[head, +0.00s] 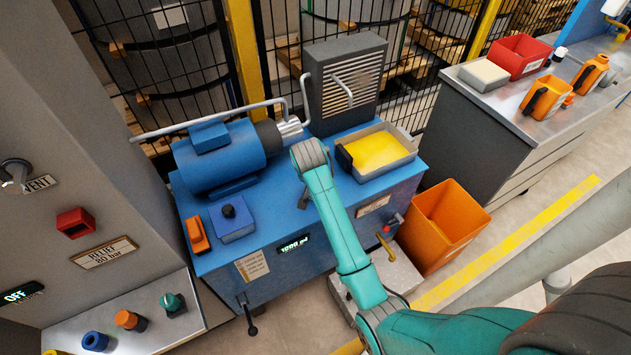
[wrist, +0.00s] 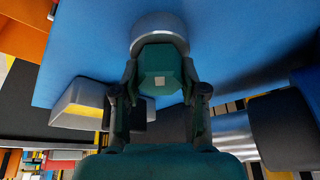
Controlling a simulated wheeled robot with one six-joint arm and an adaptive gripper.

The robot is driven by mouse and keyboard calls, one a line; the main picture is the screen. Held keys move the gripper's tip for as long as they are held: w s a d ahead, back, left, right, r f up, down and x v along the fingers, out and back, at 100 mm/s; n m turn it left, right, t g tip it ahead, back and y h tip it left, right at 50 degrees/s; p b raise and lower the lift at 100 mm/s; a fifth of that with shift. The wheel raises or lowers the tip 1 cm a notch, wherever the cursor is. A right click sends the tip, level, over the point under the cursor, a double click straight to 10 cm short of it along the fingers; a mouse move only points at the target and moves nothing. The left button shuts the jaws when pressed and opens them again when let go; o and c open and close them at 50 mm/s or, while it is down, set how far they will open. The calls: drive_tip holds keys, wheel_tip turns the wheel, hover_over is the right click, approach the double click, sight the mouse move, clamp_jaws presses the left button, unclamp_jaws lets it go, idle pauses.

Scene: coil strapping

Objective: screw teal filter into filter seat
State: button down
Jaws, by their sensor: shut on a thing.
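In the wrist view, the teal filter (wrist: 160,58) is a teal block with angled edges and a small pale square on its near face. My gripper (wrist: 160,80) is shut on it, with one dark finger on each side. A round light grey ring, which looks like the filter seat (wrist: 158,22), lies right behind the filter against the blue surface. The filter lines up roughly with the ring's middle. I cannot tell whether they touch or how deep the filter sits. In the head view, my arm hides the filter, the seat and most of my gripper.
A blue power unit (head: 325,220) carries a blue motor (head: 215,155), a grey finned cooler (head: 345,85) and a tray with yellow contents (head: 408,165) close to my arm. An orange bin (head: 448,225) stands to its right. Several coloured pieces, one teal-topped (head: 172,302), stand on the left ledge.

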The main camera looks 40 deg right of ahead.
drive_tip(key=shift+m+g, duration=0.3)
drive_tip(key=shift+m, duration=0.5)
drive_tip(key=m+g, duration=0.1)
drive_tip(key=m, duration=0.4)
drive_tip(key=shift+g+h, duration=0.4)
drive_tip(key=m+g, duration=0.1)
drive_tip(key=m, duration=0.2)
drive_tip(key=shift+m+g, duration=0.3)
drive_tip(key=shift+m, duration=0.3)
drive_tip(key=m+g, duration=0.1)
drive_tip(key=m, duration=0.1)
drive_tip(key=shift+m+y, duration=0.3)
drive_tip(key=shift+m, duration=0.1)
